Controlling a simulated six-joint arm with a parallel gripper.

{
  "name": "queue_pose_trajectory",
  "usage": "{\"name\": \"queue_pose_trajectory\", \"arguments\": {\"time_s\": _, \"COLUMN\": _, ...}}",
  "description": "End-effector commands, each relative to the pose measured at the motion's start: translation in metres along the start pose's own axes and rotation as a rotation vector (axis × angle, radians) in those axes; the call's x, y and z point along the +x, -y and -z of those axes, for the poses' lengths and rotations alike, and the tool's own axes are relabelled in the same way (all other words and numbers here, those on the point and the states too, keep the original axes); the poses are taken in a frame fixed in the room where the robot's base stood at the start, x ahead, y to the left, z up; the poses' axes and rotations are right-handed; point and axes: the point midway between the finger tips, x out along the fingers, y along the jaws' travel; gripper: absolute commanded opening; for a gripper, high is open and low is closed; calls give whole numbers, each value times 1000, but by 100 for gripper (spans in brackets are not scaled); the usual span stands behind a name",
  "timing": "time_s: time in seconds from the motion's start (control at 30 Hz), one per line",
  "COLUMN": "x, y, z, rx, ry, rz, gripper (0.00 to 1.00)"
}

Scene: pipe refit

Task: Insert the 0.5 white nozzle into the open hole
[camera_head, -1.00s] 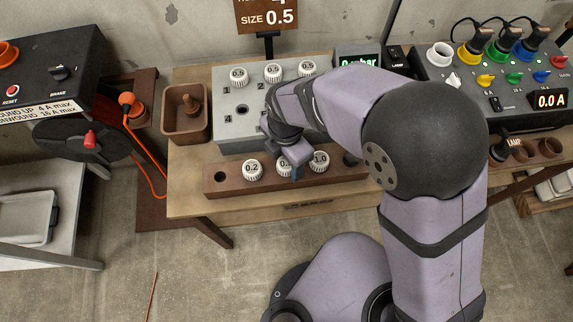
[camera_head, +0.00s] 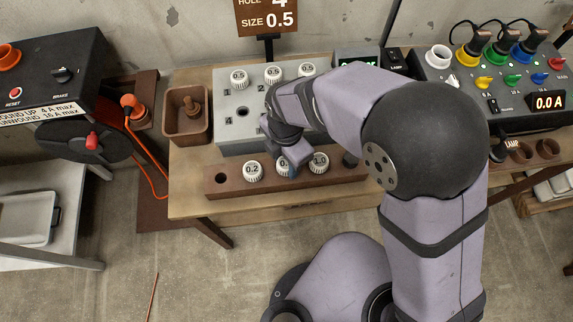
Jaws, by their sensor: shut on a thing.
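A wooden rack (camera_head: 232,188) holds several white ribbed nozzles in a row. One marked 0.2 (camera_head: 252,171) stands at the left and one marked 1.0 (camera_head: 318,163) at the right. Between them is the middle nozzle (camera_head: 284,170), its label partly covered. My gripper (camera_head: 288,168) is down over this middle nozzle and shut on it; the fingertips are mostly hidden by the wrist. The grey block (camera_head: 235,138) behind has three nozzles marked 0.5 in its back row. The open hole (camera_head: 242,111), beside the number 4, is dark and empty. My arm hides the block's right part.
A sign (camera_head: 267,18) reads hole 4, size 0.5. A wooden box (camera_head: 186,130) with a peg stands left of the block. An electrical panel (camera_head: 500,85) with coloured plugs is at the right. The rack's left socket (camera_head: 221,178) is empty.

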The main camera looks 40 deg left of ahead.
Motion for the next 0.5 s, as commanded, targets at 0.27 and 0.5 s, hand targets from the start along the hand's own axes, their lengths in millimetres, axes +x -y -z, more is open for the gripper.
{"name": "queue_pose_trajectory", "arguments": {"time_s": 0.27, "x": -12, "y": 0, "z": 0, "rx": 0, "ry": 0, "rz": -1, "gripper": 11}}
{"name": "queue_pose_trajectory", "arguments": {"time_s": 0.5, "x": -21, "y": 0, "z": 0, "rx": 0, "ry": 0, "rz": -1, "gripper": 11}}
